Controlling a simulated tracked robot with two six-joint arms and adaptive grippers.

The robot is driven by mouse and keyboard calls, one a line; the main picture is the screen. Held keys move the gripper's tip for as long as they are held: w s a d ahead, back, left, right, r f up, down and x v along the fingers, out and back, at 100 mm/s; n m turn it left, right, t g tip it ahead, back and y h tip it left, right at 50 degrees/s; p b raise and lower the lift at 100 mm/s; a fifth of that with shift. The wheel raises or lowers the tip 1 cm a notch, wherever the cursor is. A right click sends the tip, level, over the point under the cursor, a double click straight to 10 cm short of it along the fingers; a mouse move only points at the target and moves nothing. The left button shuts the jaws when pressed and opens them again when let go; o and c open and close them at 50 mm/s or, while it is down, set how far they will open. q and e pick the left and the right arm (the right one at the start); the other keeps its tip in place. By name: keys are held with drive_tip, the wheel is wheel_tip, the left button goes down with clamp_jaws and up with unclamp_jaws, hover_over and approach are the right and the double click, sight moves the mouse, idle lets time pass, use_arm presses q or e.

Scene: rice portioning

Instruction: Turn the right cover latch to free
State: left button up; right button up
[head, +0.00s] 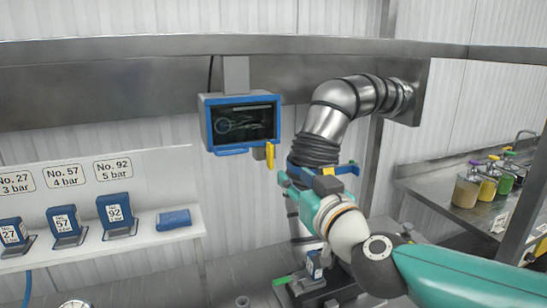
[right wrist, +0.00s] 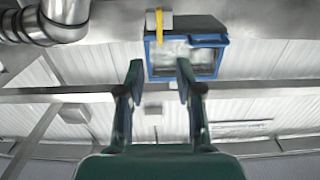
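A blue-framed box with a dark screen (head: 241,124) hangs from the steel beam. A yellow latch-like piece (head: 270,155) hangs upright at its lower right corner; I cannot tell for sure that it is the right cover latch. The right wrist view, which looks upside down, shows the yellow piece (right wrist: 159,24) beside the blue frame (right wrist: 188,42). My right gripper (head: 288,184) is below and right of the box. Its two fingers (right wrist: 160,78) are apart with nothing between them, pointing towards the box, not touching the yellow piece. My left gripper is not in view.
A steel duct (head: 336,103) with a dark flexible hose stands just right of the box, close behind my right gripper. Blue numbered units (head: 116,212) stand on a white shelf (head: 176,220) at left. Bottles (head: 467,188) stand on a steel counter at right.

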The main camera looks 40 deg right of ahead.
sight(272, 156)
drive_tip(key=x, duration=1.2)
drive_tip(key=shift+f, duration=0.1)
clamp_jaws()
